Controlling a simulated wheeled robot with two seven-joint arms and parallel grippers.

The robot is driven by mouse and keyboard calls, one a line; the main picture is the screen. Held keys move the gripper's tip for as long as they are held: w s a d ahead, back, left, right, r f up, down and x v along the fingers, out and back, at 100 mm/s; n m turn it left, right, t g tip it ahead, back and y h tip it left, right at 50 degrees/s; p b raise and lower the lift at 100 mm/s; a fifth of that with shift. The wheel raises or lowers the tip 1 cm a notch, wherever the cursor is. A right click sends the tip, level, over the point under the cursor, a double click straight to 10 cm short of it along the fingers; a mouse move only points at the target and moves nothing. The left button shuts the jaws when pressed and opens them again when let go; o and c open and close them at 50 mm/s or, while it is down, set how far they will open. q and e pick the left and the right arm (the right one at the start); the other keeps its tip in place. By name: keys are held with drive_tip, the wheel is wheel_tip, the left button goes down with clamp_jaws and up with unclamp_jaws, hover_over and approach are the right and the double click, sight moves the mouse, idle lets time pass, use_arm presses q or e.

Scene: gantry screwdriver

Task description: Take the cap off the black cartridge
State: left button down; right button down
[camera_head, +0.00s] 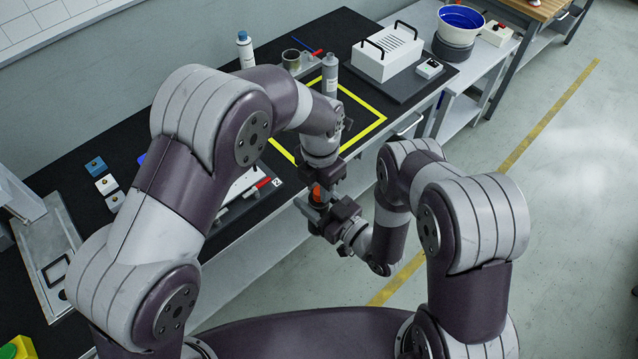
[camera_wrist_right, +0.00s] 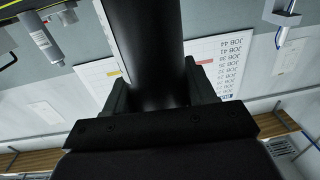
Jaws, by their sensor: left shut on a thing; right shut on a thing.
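The black cartridge (camera_wrist_right: 147,45) fills the middle of the right wrist view as a dark cylinder, with a pale label strip along its left side. My right gripper (camera_wrist_right: 156,82) is shut on it, one finger on each side. In the head view my right gripper (camera_head: 322,212) is at the picture's middle, just below my left gripper (camera_head: 322,182). The orange cap (camera_head: 317,192) shows between the two grippers. My left gripper comes from above and is shut on the cap. I cannot tell whether cap and cartridge are touching; the grippers hide most of the cartridge there.
The black bench (camera_head: 225,235) runs along the wall, with a yellow-taped square (camera_head: 372,130) on it. A grey bottle (camera_head: 330,75), a white box with black handles (camera_head: 387,52) and a blue-lined bucket (camera_head: 460,20) stand farther back. Open floor lies right of the bench.

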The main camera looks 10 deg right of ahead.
use_arm(q)
drive_tip(key=shift+s+d+r, duration=0.1)
drive_tip(key=shift+d, duration=0.15)
drive_tip(key=c, duration=1.1)
unclamp_jaws()
drive_tip(key=shift+o, duration=1.3)
drive_tip(key=shift+a, duration=0.1)
